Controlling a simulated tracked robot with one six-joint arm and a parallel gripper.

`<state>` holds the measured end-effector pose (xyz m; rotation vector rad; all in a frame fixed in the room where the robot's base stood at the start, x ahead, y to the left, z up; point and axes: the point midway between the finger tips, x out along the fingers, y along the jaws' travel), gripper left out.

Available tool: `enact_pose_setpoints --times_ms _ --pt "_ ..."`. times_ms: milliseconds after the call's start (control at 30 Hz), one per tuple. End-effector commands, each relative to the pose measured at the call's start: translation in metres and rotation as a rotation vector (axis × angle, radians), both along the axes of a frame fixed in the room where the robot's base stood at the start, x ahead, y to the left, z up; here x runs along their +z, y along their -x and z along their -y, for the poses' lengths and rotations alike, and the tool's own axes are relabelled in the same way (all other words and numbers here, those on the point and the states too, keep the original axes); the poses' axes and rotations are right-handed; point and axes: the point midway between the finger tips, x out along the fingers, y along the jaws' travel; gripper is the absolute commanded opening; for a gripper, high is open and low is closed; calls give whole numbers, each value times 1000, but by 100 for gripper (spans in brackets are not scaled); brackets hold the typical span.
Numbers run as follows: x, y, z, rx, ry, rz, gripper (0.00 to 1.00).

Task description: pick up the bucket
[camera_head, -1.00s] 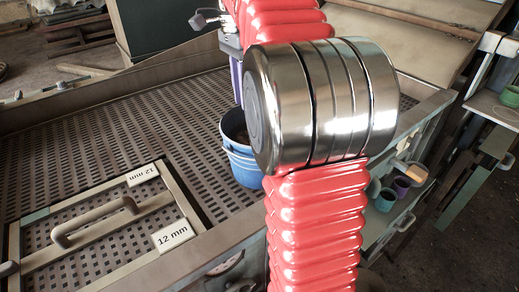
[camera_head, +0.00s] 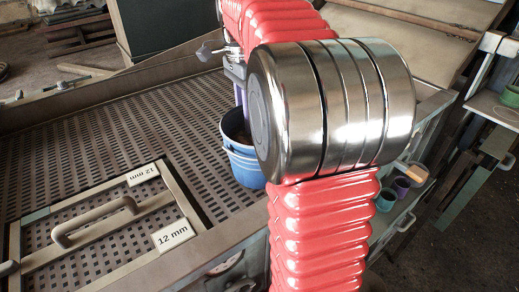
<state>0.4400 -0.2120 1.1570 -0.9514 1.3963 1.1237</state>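The blue bucket (camera_head: 240,163) stands upright on the perforated metal tray (camera_head: 110,140), near its right side. Its right part is hidden behind the silver joint of my arm, and its open top shows a dark inside. My gripper (camera_head: 241,98) hangs above the bucket, its grey and purple lower part reaching down towards the rim. Whether it touches the rim cannot be made out. Most of the gripper is hidden behind my arm, so its opening does not show.
A framed sieve panel (camera_head: 105,215) with a handle and 12 mm labels lies at the front left of the tray. Small green and purple cups (camera_head: 387,199) sit on a lower shelf at the right. The left and middle of the tray are clear.

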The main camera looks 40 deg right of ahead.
Motion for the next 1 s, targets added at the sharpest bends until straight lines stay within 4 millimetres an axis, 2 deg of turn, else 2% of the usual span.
enact_pose_setpoints --times_ms 100,233,800,1000 --pt "-16 3 0 0 0 -2 26" --pt "-26 4 0 0 0 -1 26" --pt "-28 4 0 0 0 0 26" --pt "-28 4 0 0 0 0 12"
